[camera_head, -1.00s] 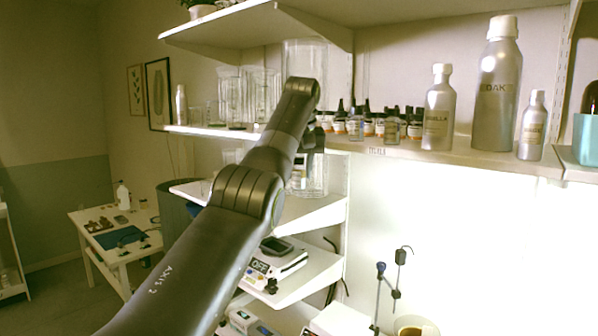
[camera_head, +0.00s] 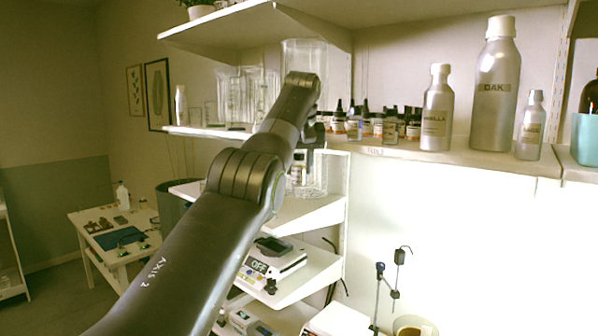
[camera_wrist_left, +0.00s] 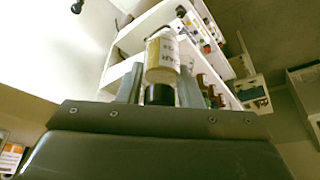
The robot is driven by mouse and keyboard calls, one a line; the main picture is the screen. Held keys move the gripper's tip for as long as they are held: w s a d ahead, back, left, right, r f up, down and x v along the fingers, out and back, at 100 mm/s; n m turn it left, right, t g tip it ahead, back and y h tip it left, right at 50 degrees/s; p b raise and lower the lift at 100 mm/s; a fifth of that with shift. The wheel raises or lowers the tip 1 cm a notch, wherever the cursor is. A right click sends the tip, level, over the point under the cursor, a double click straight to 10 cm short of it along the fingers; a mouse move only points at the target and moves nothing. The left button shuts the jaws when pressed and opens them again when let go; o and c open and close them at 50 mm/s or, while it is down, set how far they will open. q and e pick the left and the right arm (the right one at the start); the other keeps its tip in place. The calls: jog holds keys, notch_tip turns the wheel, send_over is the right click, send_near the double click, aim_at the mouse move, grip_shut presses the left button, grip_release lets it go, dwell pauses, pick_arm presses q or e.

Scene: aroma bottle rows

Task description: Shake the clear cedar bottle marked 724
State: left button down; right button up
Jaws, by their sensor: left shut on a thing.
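My left gripper (camera_head: 312,135) is raised in front of the shelving, partly hidden behind my own arm. In the left wrist view its two fingers (camera_wrist_left: 160,88) are shut on a small clear bottle (camera_wrist_left: 162,56) with yellowish contents, a pale label and a black cap. The cap is toward the camera and the body points away. The label's print is too blurred to read. In the head view the held bottle (camera_head: 298,172) shows just below the gripper, clear of the shelf. My right gripper is in neither view.
A row of small dark-capped bottles (camera_head: 378,126) stands on the shelf (camera_head: 450,158) to the right. Larger grey bottles (camera_head: 494,95) stand farther right. Glass cylinders (camera_head: 228,98) stand behind my arm. A scale (camera_head: 275,258) sits on a lower shelf.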

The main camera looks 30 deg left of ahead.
aim_at(301, 184)
pick_arm(q)
jog(key=shift+w+d+r, duration=0.1)
jog(key=shift+w+d, duration=0.1)
jog(key=shift+w, duration=0.05)
notch_tip(301, 184, down, 6)
jog(key=shift+r, duration=0.25)
jog(key=r, duration=0.5)
jog(key=shift+s+a+r, duration=0.1)
jog(key=shift+s+r, duration=0.15)
jog(key=shift+s, duration=0.05)
jog(key=shift+w+r, duration=0.1)
jog(key=shift+r, duration=0.05)
jog(key=f, duration=0.5)
jog(key=shift+w+f, duration=0.35)
jog(key=r, duration=0.3)
jog(key=s+r, duration=0.1)
jog(key=r, duration=0.1)
jog(key=shift+r, duration=0.35)
jog(key=shift+w+d+f, duration=0.2)
jog(key=shift+w, duration=0.35)
jog(key=shift+s+a+f, duration=0.1)
